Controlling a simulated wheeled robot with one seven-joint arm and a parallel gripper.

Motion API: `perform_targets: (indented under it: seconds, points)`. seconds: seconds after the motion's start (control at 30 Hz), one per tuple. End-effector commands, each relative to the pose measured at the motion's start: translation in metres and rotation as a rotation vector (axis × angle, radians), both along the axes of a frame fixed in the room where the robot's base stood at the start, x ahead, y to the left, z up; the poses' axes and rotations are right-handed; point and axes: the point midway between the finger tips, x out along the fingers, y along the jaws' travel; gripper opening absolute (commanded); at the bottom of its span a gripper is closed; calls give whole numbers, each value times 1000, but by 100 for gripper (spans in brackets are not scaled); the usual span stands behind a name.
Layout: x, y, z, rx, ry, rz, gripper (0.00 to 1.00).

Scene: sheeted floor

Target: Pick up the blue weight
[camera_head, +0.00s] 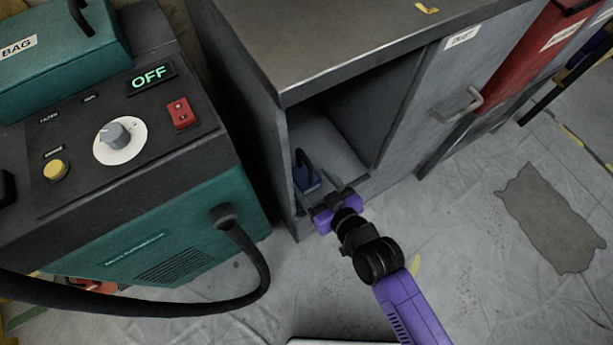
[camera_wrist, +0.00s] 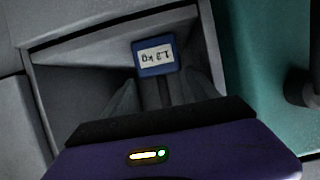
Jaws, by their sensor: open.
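The blue weight (camera_head: 308,179) stands inside the open compartment of the grey cabinet, near its left wall, with a dark handle rising from it. In the wrist view the blue weight (camera_wrist: 156,68) shows a white label that reads about 1.2 kg upside down. My gripper (camera_head: 321,188) is at the compartment's opening, just in front of the weight and slightly right of it. In the wrist view my gripper (camera_wrist: 160,92) has its two fingers apart, with the dark handle seen between them. I cannot tell whether they touch it. Nothing is gripped.
The grey cabinet (camera_head: 350,45) has side walls and a top close around my gripper. A teal machine (camera_head: 165,245) with a dark panel and hose stands left. A closed door with a handle (camera_head: 460,105) is right. The sheeted floor (camera_head: 480,240) in front is mostly clear.

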Motion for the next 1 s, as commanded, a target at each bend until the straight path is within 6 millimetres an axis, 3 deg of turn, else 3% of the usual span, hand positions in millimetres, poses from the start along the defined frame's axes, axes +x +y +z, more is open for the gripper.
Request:
perform_targets:
  seconds: [0.27, 0.57, 0.67, 0.93, 1.0]
  points:
    - [28, 21, -17, 1, -1, 0, 69]
    - [32, 23, -17, 0, -1, 0, 69]
    - [32, 23, -17, 0, -1, 0, 53]
    - [32, 23, -17, 0, -1, 0, 0]
    - [32, 23, -17, 0, -1, 0, 0]
